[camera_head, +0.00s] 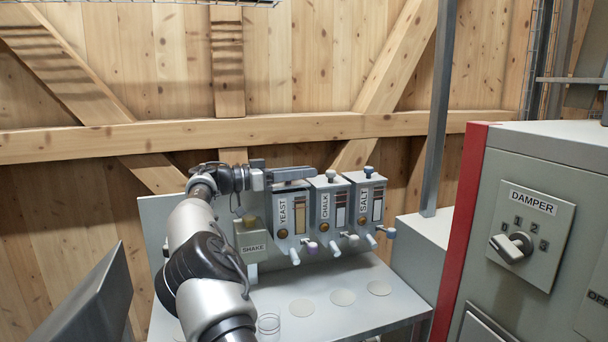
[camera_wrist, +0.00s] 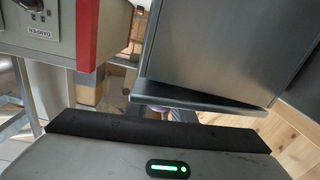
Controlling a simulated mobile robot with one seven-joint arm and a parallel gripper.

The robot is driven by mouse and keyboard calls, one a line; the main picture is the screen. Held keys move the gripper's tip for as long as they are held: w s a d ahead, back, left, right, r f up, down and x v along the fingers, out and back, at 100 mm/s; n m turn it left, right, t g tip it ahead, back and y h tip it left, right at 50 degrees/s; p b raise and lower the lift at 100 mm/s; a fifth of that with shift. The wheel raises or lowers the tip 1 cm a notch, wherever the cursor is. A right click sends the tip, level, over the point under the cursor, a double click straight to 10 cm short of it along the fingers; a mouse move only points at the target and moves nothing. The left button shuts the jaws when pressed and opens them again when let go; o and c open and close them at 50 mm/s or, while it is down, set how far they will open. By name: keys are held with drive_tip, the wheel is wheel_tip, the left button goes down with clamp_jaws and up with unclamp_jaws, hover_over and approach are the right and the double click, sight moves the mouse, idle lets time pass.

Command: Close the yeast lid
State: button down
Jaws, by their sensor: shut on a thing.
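The yeast dispenser (camera_head: 291,222) is a grey box labelled YEAST, leftmost of three matching boxes in the head view. My gripper (camera_head: 293,174) lies sideways across its top, reaching in from the left. It is shut at the yeast lid (camera_head: 291,186), of which only a thin grey edge shows below the fingers. The lid's knob is hidden behind my gripper, and I cannot tell from here how far the lid stands open. The wrist view shows my gripper's body with a green light, but neither fingertips nor lid.
The chalk dispenser (camera_head: 326,215) and salt dispenser (camera_head: 366,205) stand close on the right, with knobs on top. A box labelled SHAKE (camera_head: 254,248) is at the left. A damper cabinet (camera_head: 533,215) stands at the right.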

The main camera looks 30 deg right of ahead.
drive_tip(key=shift+s+f, duration=0.2)
drive_tip(key=shift+f, duration=0.45)
drive_tip(key=c, duration=1.5)
unclamp_jaws()
drive_tip(key=shift+s, duration=0.1)
drive_tip(key=shift+a+b, duration=0.15)
drive_tip(key=shift+b, duration=0.15)
